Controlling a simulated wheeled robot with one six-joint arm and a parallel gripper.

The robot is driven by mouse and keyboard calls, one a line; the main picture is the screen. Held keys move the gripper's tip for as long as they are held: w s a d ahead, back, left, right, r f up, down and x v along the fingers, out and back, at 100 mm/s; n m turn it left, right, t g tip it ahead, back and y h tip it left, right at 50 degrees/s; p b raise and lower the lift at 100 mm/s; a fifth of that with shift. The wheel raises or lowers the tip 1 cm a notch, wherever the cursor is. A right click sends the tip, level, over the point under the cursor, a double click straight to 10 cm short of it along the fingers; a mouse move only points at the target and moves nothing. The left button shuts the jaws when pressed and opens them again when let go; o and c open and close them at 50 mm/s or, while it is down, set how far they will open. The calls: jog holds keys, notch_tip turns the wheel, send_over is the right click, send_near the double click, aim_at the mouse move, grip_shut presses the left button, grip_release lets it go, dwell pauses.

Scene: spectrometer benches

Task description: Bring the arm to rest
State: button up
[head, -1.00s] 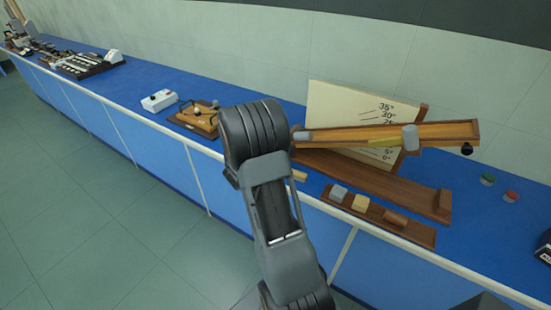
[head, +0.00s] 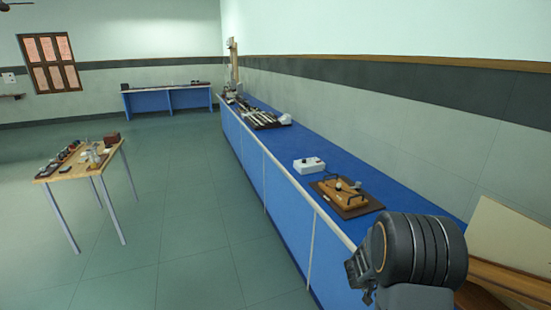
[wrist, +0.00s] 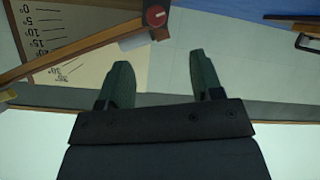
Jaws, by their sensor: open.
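My arm shows at the lower right of the head view, in front of the long blue bench (head: 258,185); the gripper's fingers do not show there. In the wrist view my gripper (wrist: 162,85) is open, its two dark green fingers apart with nothing between them. Beyond the fingers the wrist view shows the inclined-plane apparatus: a pale angle board (wrist: 85,50) with degree marks and a wooden ramp (wrist: 75,50). No contact between fingers and apparatus can be made out.
A wooden table (head: 66,171) with small items stands at the left. The floor (head: 185,225) between is clear. The wall runs behind the bench.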

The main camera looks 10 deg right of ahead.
jog(key=w+a+f+n+t+y, duration=0.2)
jog(key=w+a+f+t+y, duration=0.15)
jog(key=a+y, duration=0.3)
jog(key=a+r+n+y, duration=0.2)
jog(key=a+y, duration=0.3)
jog(key=a, duration=0.4)
jog(key=s+a+r+n+g, duration=0.1)
jog(key=s+a+r+n, duration=0.2)
jog(key=s+a+r, duration=0.2)
jog(key=s+a+r+n+g+y, duration=0.1)
jog(key=s+a+r+n, duration=0.3)
jog(key=s+r, duration=0.6)
jog(key=shift+s+a, duration=1.05)
jog(key=shift+s, duration=0.15)
jog(key=shift+c, duration=0.4)
